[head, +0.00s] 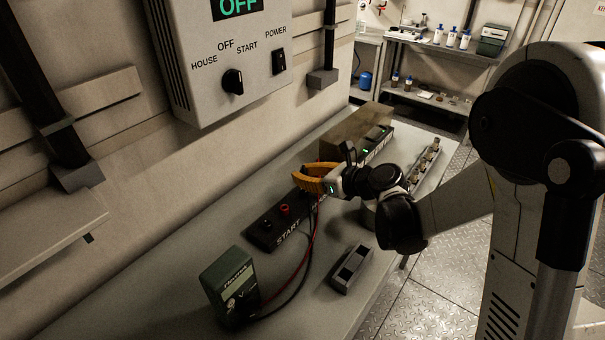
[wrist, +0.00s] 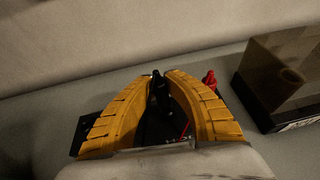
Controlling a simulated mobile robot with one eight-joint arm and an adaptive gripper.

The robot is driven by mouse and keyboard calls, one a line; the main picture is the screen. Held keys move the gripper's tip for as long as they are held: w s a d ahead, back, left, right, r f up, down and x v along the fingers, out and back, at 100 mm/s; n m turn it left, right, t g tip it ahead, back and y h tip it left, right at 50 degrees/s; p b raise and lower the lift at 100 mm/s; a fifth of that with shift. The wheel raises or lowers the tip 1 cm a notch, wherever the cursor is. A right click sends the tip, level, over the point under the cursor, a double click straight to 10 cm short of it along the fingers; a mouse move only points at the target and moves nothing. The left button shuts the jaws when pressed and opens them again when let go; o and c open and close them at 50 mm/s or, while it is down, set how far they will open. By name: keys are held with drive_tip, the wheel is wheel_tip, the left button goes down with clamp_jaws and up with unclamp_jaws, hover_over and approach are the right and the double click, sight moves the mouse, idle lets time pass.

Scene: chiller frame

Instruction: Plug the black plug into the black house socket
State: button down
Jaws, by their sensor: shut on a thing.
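My gripper (head: 308,181), with curved yellow fingers, is low over the bench in the head view. In the wrist view the fingers (wrist: 160,82) are closed around a black plug (wrist: 158,92), which shows between them. A red plug (wrist: 210,79) stands upright just right of the fingers. A black strip marked START (head: 283,228) lies below and left of my gripper in the head view, with a red and a black piece on top. Another dark strip (head: 378,146) lies beyond the gripper; its label is not readable. The black house socket cannot be made out, and the plug's tip is hidden.
A green meter (head: 230,283) stands at the front left, with red and black leads running toward my gripper. A brownish box (head: 345,135) stands behind the gripper. A control box (head: 225,60) reading OFF hangs above.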

drive_tip(key=shift+f+b, duration=0.9)
drive_tip(key=shift+f, duration=0.1)
drive_tip(key=c, duration=1.3)
unclamp_jaws()
drive_tip(key=shift+c, duration=0.2)
drive_tip(key=v, duration=1.2)
